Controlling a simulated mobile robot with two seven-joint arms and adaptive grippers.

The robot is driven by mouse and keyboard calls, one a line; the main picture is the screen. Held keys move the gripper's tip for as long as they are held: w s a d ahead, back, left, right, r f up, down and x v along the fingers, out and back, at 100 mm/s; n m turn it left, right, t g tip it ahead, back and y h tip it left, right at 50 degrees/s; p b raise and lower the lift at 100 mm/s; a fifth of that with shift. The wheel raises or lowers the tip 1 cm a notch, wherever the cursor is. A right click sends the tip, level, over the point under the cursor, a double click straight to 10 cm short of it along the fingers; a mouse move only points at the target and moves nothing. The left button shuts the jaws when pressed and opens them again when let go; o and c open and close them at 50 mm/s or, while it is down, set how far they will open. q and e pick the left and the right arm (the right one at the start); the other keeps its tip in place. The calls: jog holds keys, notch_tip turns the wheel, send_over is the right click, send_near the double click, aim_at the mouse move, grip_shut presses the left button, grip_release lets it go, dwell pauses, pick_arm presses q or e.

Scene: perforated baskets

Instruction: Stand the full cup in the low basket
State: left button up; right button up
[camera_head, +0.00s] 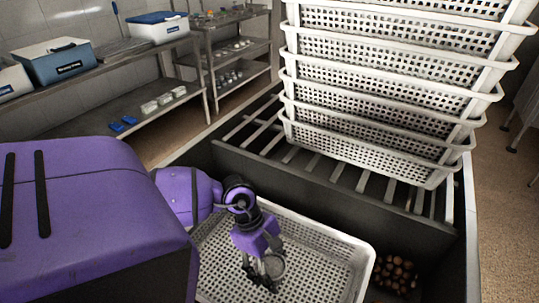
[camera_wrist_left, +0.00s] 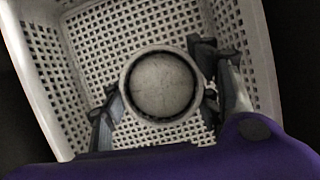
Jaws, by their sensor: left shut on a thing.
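The low basket (camera_head: 335,258) is white and perforated, at the lower middle of the head view. Its holed floor and walls also surround the cup in the left wrist view (camera_wrist_left: 92,32). The cup (camera_wrist_left: 163,85) shows from above as a pale round rim around a light grey, mottled filling. In the head view the cup (camera_head: 273,266) is small and partly covered by my gripper. My left gripper (camera_head: 262,272) is shut on the cup, one finger on each side, inside the basket's outline. I cannot tell whether the cup's base touches the basket floor. My right gripper is not in view.
A tall stack of white perforated baskets (camera_head: 375,110) stands on a slatted rack behind the low basket. Brown round things (camera_head: 395,273) lie in a dark space to its right. Shelves at the back left hold a blue box (camera_head: 65,62) and a blue-lidded white box (camera_head: 158,27).

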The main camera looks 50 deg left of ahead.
aim_at(269, 271)
pick_arm(q)
jog(key=shift+w+a+f+n+t, duration=0.1)
jog(key=shift+a+f+n+t, duration=0.2)
jog(key=shift+a+f+n, duration=0.45)
notch_tip(269, 271, down, 4)
jog(key=shift+w+a, duration=0.1)
jog(key=shift+f, duration=2.3)
jog(key=shift+f+b, duration=0.15)
jog(key=shift+b, duration=0.2)
jog(key=o, duration=0.9)
jog(key=v, duration=1.2)
jog(key=shift+r+p, duration=0.2)
jog(key=shift+p, duration=0.2)
